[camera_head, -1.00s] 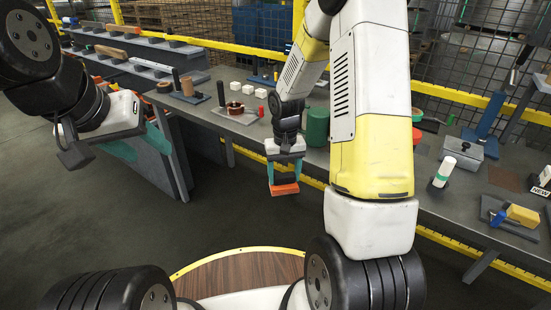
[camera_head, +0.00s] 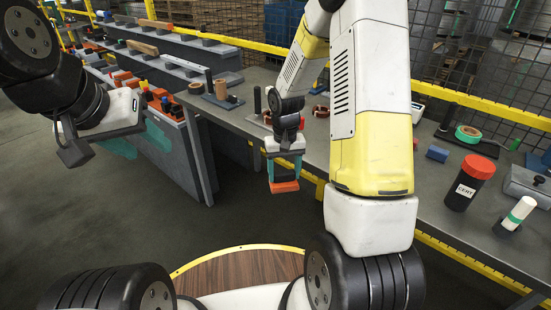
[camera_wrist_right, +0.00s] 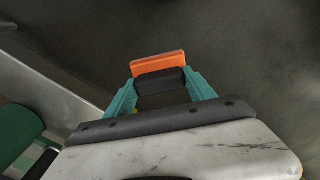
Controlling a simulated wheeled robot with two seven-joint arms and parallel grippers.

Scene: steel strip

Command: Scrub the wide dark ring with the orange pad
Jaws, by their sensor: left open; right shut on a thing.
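My right gripper (camera_head: 284,174) is shut on the orange pad (camera_head: 284,187), low in front of the bench edge and clear of the bench top. In the right wrist view the orange pad (camera_wrist_right: 158,63) sits with its dark backing between the teal fingers, above the dark floor. My left gripper (camera_head: 140,143) is open at the left, in front of the grey stepped rack. I cannot make out a wide dark ring for certain; my right arm hides part of the bench. A copper-coloured coil (camera_head: 320,111) shows partly beside that arm.
The grey bench (camera_head: 437,190) runs along the right. The stepped rack (camera_head: 180,75) stands at left. Floor between is clear.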

